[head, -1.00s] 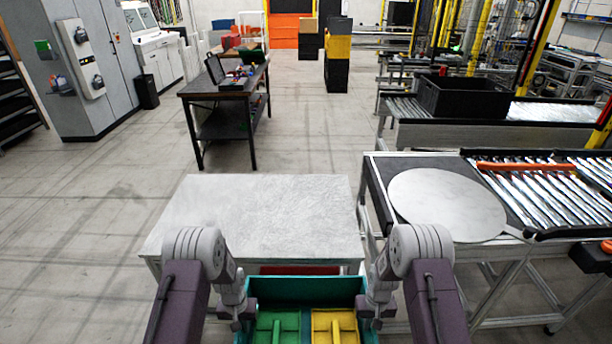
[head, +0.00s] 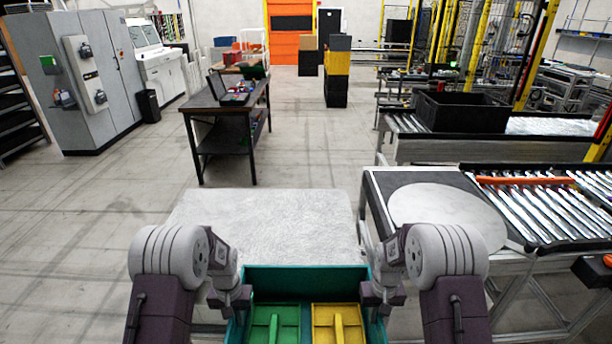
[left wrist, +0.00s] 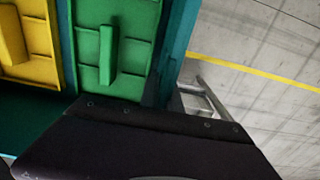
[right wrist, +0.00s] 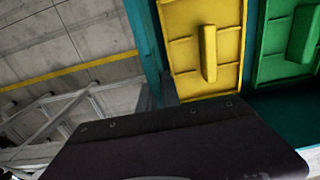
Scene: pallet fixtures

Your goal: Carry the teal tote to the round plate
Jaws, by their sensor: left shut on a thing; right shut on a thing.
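The teal tote (head: 305,279) is at the bottom middle of the head view, with a green lidded insert (head: 274,324) and a yellow one (head: 336,324) inside. My left gripper (head: 238,300) is shut on its left wall and my right gripper (head: 374,298) is shut on its right wall. The tote also shows in the left wrist view (left wrist: 178,45) and the right wrist view (right wrist: 143,40). The round plate (head: 446,214) is a pale flat disc on the bench to the right, apart from the tote. The fingertips are partly hidden.
A pale table (head: 265,225) stands just beyond the tote. The roller conveyor (head: 545,208) lies right of the plate. A dark workbench (head: 228,118) and a black crate (head: 462,110) are farther off. Open floor (head: 90,225) is at the left.

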